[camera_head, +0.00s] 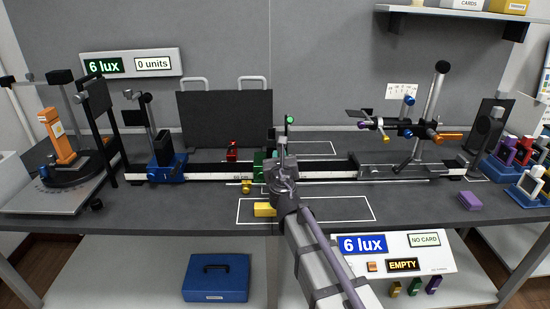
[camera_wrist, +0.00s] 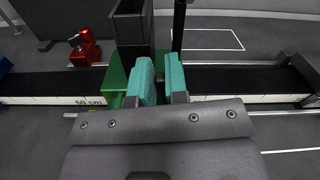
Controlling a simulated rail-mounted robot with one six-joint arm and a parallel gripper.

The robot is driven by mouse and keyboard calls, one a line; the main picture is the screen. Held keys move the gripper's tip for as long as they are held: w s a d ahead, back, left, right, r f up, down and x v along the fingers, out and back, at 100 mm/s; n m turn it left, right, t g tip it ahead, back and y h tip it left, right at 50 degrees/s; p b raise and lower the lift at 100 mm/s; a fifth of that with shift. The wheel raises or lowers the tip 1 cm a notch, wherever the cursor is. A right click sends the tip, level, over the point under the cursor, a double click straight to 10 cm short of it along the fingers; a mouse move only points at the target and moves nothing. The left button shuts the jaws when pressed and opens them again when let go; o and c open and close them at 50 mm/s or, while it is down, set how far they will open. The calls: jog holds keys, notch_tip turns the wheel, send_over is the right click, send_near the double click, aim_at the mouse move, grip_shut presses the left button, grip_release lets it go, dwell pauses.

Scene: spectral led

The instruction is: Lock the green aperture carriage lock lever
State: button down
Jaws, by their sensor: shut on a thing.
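The green aperture carriage (camera_head: 258,159) sits on the black rail near the middle of the bench, partly hidden by my arm. In the wrist view its green body (camera_wrist: 114,76) shows left of my fingers, with a dark, open-topped box (camera_wrist: 130,25) above it. My gripper (camera_wrist: 162,80) has two teal fingers at the carriage's front right side, with a narrow gap between them. It is shut on the lock lever, which is mostly hidden between the fingers, so its angle cannot be told. In the head view my gripper (camera_head: 281,166) is at the rail beside the green carriage.
The black rail (camera_head: 325,169) runs across the bench. A red carriage-like piece (camera_head: 232,151) stands behind it, and a blue carriage (camera_head: 165,158) is at left. A yellow block (camera_head: 265,210) lies in front in a white outline. A clamp stand (camera_head: 433,100) rises at right.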

jog(key=shift+w+d+f+m+b, duration=0.1)
jog(key=shift+d+f+m+b, duration=0.1)
jog(key=shift+d+m, duration=0.95)
jog(key=shift+d+f+m+b, duration=0.2)
jog(key=shift+d+m, duration=0.3)
jog(key=shift+m, duration=1.35)
jog(key=shift+w+d+f+m+b, duration=0.1)
jog(key=shift+d+f+m+b, duration=0.1)
jog(key=shift+d+m, duration=0.95)
jog(key=shift+a+m, duration=0.35)
jog(key=shift+m, duration=0.1)
jog(key=c, duration=1.1)
grip_release()
jog(key=shift+c, duration=0.2)
jog(key=shift+s, duration=0.1)
jog(key=s, duration=1)
jog(key=shift+s+d, duration=0.4)
